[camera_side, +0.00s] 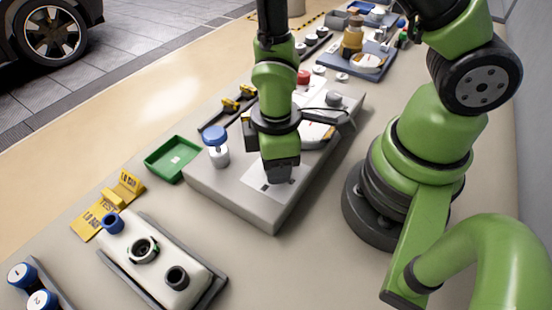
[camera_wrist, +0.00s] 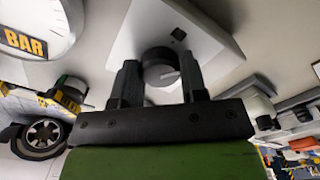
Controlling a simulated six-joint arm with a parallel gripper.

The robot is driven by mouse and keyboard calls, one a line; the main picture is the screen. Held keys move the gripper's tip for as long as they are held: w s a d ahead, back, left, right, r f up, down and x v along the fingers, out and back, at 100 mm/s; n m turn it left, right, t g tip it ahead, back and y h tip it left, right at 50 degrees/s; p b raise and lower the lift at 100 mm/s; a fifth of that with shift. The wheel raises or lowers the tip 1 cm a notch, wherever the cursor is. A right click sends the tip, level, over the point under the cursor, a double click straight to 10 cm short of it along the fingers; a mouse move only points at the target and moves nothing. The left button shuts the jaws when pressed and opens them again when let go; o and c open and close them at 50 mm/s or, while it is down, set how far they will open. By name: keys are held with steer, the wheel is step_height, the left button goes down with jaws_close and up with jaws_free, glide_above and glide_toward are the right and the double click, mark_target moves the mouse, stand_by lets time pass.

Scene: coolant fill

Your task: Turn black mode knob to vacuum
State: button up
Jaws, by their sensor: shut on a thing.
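The black mode knob (camera_wrist: 160,68) shows in the wrist view as a dark round knob with a small light mark, on a pale plate of the grey fill unit (camera_side: 238,200). My gripper (camera_wrist: 160,78) points down at the unit's near end, with one finger on each side of the knob and shut on it. In the side view my gripper (camera_side: 280,175) is low over the pale label patch and hides the knob. The mode markings are not readable, so I cannot tell which mode the knob points to.
On the unit stand a blue-capped white fitting (camera_side: 216,145) and a red button (camera_side: 303,77). A gauge marked BAR (camera_wrist: 35,28) is close in the wrist view. A green tray (camera_side: 172,158), yellow signs (camera_side: 110,205) and a white block with ports (camera_side: 150,258) lie to the left.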

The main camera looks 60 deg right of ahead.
steer(key=m, duration=0.5)
steer(key=shift+m, duration=0.3)
steer(key=m, duration=0.5)
stand_by(0.4)
steer(key=o, duration=0.9)
step_height(320, 180, up, 10)
steer(key=shift+f, duration=0.1)
